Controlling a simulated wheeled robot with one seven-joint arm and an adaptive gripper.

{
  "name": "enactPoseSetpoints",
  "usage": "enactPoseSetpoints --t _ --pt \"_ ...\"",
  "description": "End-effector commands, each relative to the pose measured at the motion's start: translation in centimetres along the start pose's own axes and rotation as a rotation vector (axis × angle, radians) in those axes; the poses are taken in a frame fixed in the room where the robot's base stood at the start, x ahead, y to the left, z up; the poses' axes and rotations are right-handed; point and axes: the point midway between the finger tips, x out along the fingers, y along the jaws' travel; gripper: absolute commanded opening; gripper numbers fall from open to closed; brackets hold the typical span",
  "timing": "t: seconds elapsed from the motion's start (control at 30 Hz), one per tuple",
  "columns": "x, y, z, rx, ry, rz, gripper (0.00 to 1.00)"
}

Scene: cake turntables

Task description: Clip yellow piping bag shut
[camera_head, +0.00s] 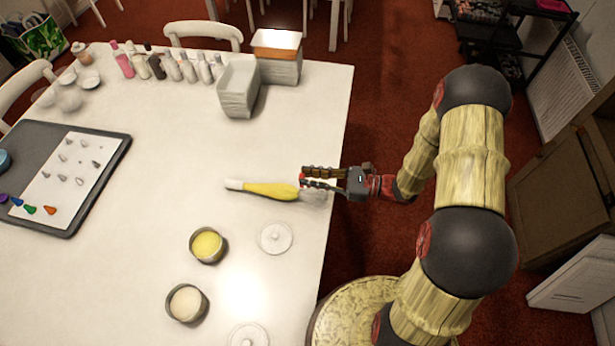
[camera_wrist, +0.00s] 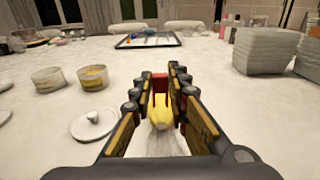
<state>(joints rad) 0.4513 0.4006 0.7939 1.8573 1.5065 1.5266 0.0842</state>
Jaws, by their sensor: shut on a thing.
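The yellow piping bag (camera_head: 270,189) lies on the white table near its right edge, with its white tip to the left and its pale, empty tail to the right. In the wrist view its yellow part (camera_wrist: 160,117) shows between my fingers. My gripper (camera_head: 305,177) reaches in from the right, at the bag's tail end. In the wrist view my gripper (camera_wrist: 161,80) is shut on a red clip (camera_wrist: 160,77), which stands across the bag just beyond the yellow part's near end. I cannot tell whether the clip's jaws are closed on the bag.
A bowl of yellow filling (camera_head: 207,245), a bowl of pale filling (camera_head: 187,303) and a white lid (camera_head: 275,237) sit nearby. Stacked white containers (camera_head: 238,88) and several bottles stand at the back. A dark tray (camera_head: 115,150) lies left. The table between is clear.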

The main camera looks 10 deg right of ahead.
Motion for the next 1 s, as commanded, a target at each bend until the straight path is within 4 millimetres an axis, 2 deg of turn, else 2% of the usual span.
enactPoseSetpoints --t 0.6,1.0 --pt "0.0 0.1 -4.9 0.002 0.002 0.002 0.08" --pt "0.0 0.1 -5.2 0.0 0.002 0.003 0.08"
